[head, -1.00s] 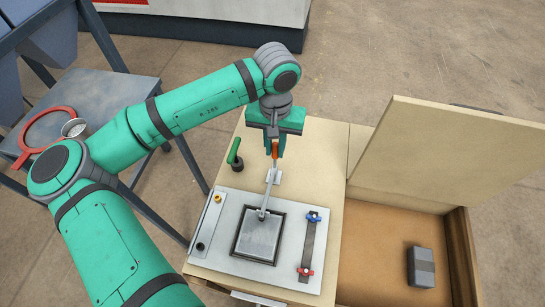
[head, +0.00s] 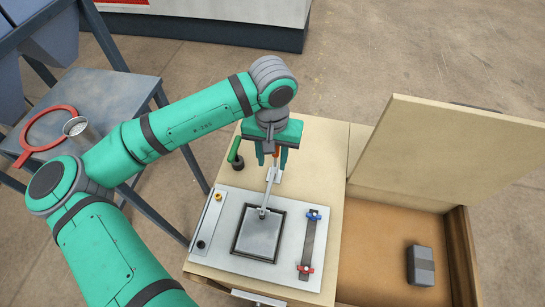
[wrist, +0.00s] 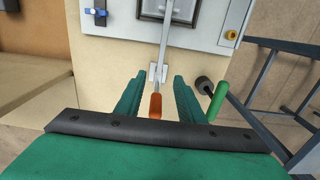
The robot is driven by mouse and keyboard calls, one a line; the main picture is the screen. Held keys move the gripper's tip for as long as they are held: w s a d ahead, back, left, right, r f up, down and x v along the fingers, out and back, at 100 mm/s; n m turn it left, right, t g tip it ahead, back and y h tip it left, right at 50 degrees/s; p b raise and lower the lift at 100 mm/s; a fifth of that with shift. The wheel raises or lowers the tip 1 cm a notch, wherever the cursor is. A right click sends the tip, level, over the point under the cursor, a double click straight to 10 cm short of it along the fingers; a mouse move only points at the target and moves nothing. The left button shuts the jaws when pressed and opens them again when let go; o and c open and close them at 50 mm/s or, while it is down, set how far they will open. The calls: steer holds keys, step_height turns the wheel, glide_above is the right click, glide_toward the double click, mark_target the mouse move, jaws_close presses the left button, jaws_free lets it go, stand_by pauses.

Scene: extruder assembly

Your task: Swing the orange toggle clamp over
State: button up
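The toggle clamp has an orange handle (wrist: 155,107) and a grey metal arm (head: 268,190) that reaches over the dark-framed square plate (head: 258,236). In the head view the orange handle (head: 275,158) is partly hidden by my gripper. My gripper (wrist: 154,88) is open, with its two green fingers on either side of the handle. A gap shows between each finger and the handle in the wrist view. The clamp's small bracket (wrist: 158,72) sits on the wooden top just beyond the fingertips.
A green-handled lever (head: 236,154) stands close to the left of my gripper in the head view. A strap with blue and red knobs (head: 308,243) lies right of the plate. The open wooden lid (head: 455,150) rises at the right, above a bin (head: 375,250) holding a grey block (head: 421,265).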

step_height(320, 180, up, 7)
stand_by(0.8)
step_height(320, 180, up, 11)
stand_by(0.8)
steer(key=shift+d+f, duration=0.1)
